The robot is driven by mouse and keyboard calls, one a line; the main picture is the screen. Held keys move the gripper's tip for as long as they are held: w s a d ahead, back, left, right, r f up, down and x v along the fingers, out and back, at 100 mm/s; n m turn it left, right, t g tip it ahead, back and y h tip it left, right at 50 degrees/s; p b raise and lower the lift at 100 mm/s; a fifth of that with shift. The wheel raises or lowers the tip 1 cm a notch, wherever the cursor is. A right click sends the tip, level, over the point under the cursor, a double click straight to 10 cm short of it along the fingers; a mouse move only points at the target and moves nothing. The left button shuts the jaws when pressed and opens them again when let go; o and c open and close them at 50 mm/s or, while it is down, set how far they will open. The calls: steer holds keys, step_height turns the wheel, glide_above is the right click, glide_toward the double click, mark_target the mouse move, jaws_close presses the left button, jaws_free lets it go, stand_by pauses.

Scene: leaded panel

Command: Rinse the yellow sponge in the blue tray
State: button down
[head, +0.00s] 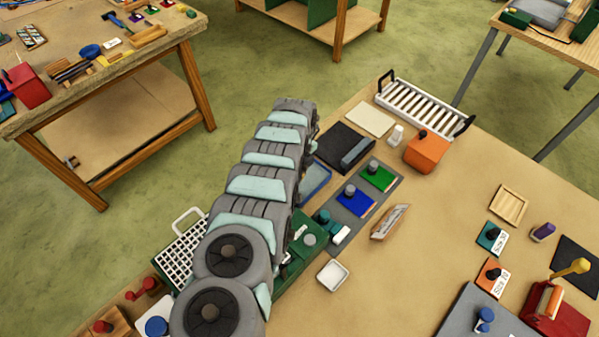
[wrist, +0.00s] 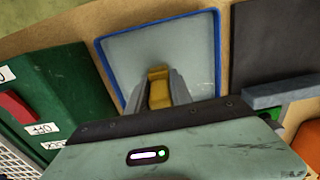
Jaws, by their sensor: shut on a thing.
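My gripper (wrist: 158,97) is shut on the yellow sponge (wrist: 158,88), which shows between its two fingers in the wrist view. The sponge is over the blue tray (wrist: 217,50), a shallow tray with a blue rim and a pale grey inside. I cannot tell whether the sponge touches the tray's bottom. In the head view my arm hides the gripper, the sponge and most of the tray; part of the blue tray (head: 316,180) shows just right of the arm.
A green machine or board (wrist: 50,95) stands left of the tray in the wrist view. A dark plate (wrist: 275,40) with a grey bar (wrist: 285,92) lies to its right. In the head view, a white rack (head: 425,106) and an orange block (head: 426,152) stand farther right.

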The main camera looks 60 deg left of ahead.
steer(key=shift+w+a+b, duration=0.25)
steer(key=shift+w+b, duration=0.45)
steer(key=shift+b, duration=0.8)
stand_by(0.6)
steer(key=shift+s+d+p, duration=0.15)
steer(key=shift+s+p, duration=0.2)
steer(key=shift+p, duration=0.55)
stand_by(0.5)
stand_by(1.2)
steer(key=shift+r+p, duration=2.1)
steer(key=shift+r, duration=0.45)
steer(key=shift+r+p, duration=1.05)
steer(key=shift+r, duration=0.35)
